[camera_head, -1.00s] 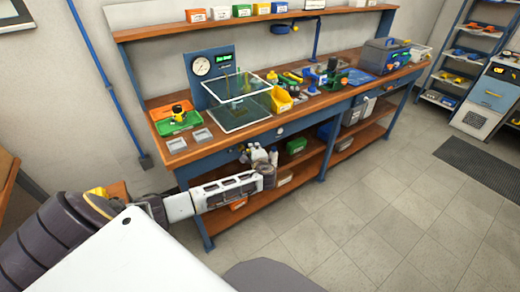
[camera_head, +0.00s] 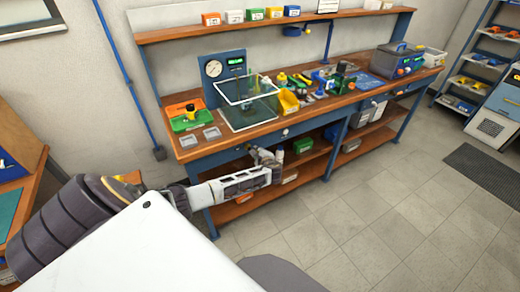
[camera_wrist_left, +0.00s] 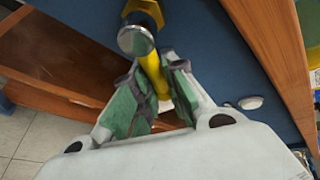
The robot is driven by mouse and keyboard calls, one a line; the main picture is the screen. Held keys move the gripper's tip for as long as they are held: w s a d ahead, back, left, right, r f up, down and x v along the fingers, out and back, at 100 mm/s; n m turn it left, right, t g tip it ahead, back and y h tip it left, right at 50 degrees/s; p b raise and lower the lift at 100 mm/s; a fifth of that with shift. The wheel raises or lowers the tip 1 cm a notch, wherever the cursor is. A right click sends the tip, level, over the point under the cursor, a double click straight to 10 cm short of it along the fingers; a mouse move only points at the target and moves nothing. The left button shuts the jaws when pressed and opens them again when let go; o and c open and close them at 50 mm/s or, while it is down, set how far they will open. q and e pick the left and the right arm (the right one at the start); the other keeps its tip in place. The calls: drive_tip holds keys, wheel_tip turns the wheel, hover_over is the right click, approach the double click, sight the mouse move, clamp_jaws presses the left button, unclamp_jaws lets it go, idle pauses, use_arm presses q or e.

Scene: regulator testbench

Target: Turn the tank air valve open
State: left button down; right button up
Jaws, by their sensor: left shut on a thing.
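The tank air valve's yellow lever (camera_wrist_left: 153,72) shows in the left wrist view, beside a round metal cap (camera_wrist_left: 135,41) and a brass-yellow fitting (camera_wrist_left: 146,10) at the blue bench front. My left gripper (camera_wrist_left: 155,77) has its green-padded fingers on either side of the lever and is shut on it. In the head view my left gripper (camera_head: 266,160) is at the bench's front, below the worktop. The valve is not made out there; the gripper and arm cover that spot. My right gripper is in neither view.
The workbench (camera_head: 290,130) carries a gauge panel (camera_head: 222,72), a clear-walled box (camera_head: 250,113), a yellow bin (camera_head: 288,102) and a toolbox (camera_head: 396,60). Its lower shelf (camera_head: 305,172) holds small boxes. The tiled floor (camera_head: 400,215) is clear in front.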

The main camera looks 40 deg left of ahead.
use_arm(q)
drive_tip(key=m+g+p, duration=0.1)
drive_tip(key=s+f+m+g+p, duration=0.1)
drive_tip(key=p, duration=0.1)
drive_tip(key=shift+a+y, duration=0.2)
drive_tip(key=shift+y, duration=0.1)
drive_tip(key=shift+s+a+f+m+g+y+p, duration=0.25)
drive_tip(key=shift+s+m+g+p, duration=0.25)
drive_tip(key=shift+m, duration=0.35)
drive_tip(key=shift+s+a+f+m+g+y+p, duration=0.2)
drive_tip(key=shift+s+m+g+y+p, duration=0.3)
drive_tip(key=shift+m, duration=0.4)
drive_tip(key=shift+s+a+f+m+g+y+p, duration=0.15)
drive_tip(key=shift+s+a+f+m+g+p, duration=0.15)
drive_tip(key=shift+s+m+g, duration=0.4)
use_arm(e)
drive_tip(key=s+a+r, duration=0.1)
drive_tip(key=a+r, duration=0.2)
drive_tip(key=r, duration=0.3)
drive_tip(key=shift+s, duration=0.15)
use_arm(q)
drive_tip(key=shift+w+d, duration=0.1)
drive_tip(key=shift+w, duration=0.05)
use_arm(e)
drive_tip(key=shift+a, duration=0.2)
